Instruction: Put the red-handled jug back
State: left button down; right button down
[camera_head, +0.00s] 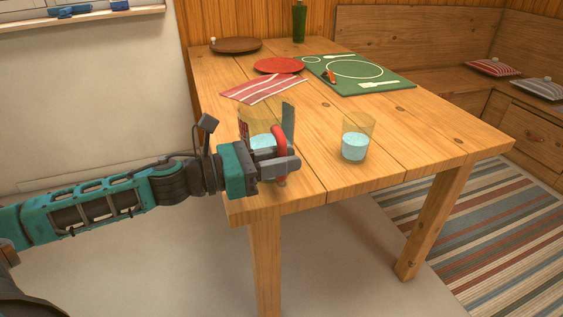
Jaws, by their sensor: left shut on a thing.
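The red-handled jug (259,117) is a clear amber vessel with pale blue liquid in it, near the left front edge of the wooden table (315,183). Its red handle (279,137) faces right. My left gripper (281,155) reaches in from the left, in front of the jug, and is shut on it at the handle. The gripper hides the jug's lower part, so I cannot tell whether its base touches the table. The jug looks about upright. My right gripper is not in view.
An amber glass (357,137) with blue liquid stands right of the jug. Behind are a striped napkin (263,89), a red plate (279,65), a green placemat (391,84), a brown dish (235,45) and a green bottle (299,21). The table's right front is clear.

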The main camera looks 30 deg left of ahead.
pick_arm(q)
jog(key=shift+r, duration=0.2)
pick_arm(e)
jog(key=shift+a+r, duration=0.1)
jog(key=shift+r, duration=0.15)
pick_arm(q)
jog(key=shift+f, duration=0.15)
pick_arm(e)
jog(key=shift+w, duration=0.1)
pick_arm(q)
jog(key=c, duration=1.4)
grip_release()
jog(key=shift+f, duration=0.15)
jog(key=o, duration=0.4)
jog(key=shift+o, duration=0.2)
jog(key=shift+r, duration=0.25)
jog(key=shift+v, duration=0.95)
jog(key=p+v, duration=0.3)
jog(key=v, duration=0.5)
jog(key=shift+s+a, duration=0.2)
jog(key=shift+v, duration=0.8)
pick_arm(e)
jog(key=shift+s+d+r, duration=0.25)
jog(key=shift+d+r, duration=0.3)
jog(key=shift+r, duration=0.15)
